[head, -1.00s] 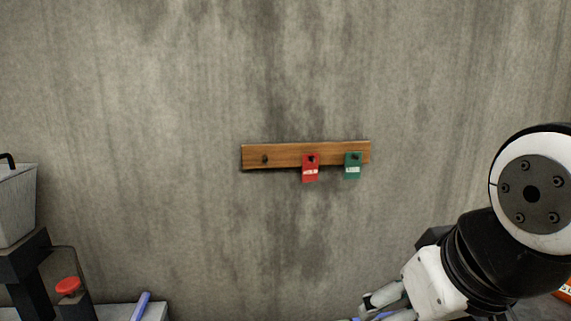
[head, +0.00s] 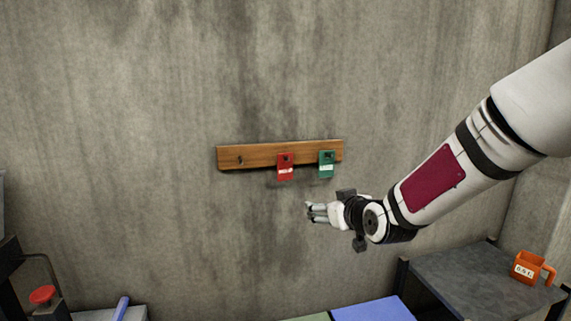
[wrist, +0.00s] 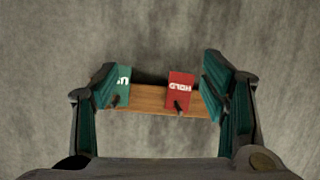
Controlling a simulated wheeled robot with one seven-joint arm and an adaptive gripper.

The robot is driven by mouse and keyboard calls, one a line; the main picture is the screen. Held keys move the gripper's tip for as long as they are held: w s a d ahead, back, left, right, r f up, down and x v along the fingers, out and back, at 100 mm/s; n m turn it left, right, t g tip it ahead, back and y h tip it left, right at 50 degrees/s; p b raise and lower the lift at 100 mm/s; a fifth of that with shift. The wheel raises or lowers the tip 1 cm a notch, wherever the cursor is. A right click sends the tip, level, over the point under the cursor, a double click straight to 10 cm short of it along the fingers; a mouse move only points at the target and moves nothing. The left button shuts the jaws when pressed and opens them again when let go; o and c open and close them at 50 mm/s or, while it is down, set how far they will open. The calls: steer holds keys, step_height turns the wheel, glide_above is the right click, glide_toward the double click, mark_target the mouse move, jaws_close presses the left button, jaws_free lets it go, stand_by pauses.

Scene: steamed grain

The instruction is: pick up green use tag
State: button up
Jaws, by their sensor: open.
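The green tag (head: 326,164) hangs from a peg at the right end of a wooden rail (head: 258,156) on the wall. A red tag (head: 285,167) hangs on the peg just left of it. My gripper (head: 309,211) is open and empty, below the green tag and apart from it. In the wrist view the picture is turned over: the green tag (wrist: 122,84) shows near the left finger and the red tag (wrist: 181,87), lettered HOLD, is nearer the right finger. The rail (wrist: 150,100) lies between them. The left finger partly overlaps the green tag's edge.
The rail's left peg (head: 240,161) is bare. A red knob (head: 42,294) is at the lower left. The wall around the rail is clear.

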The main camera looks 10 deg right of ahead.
steer(key=w+d+r+m+t, duration=0.2)
steer(key=d+r+t, duration=0.2)
steer(key=d+r, duration=0.2)
steer(key=b, duration=0.2)
glide_toward(327, 164)
steer(key=w+a+r, duration=0.1)
steer(key=w+r, duration=0.1)
steer(key=shift+h, duration=0.4)
steer(key=shift+w+d, duration=0.1)
steer(key=shift+w, duration=1.4)
steer(key=shift+w+d, duration=0.15)
steer(key=shift+w, duration=1.35)
steer(key=c, duration=0.9)
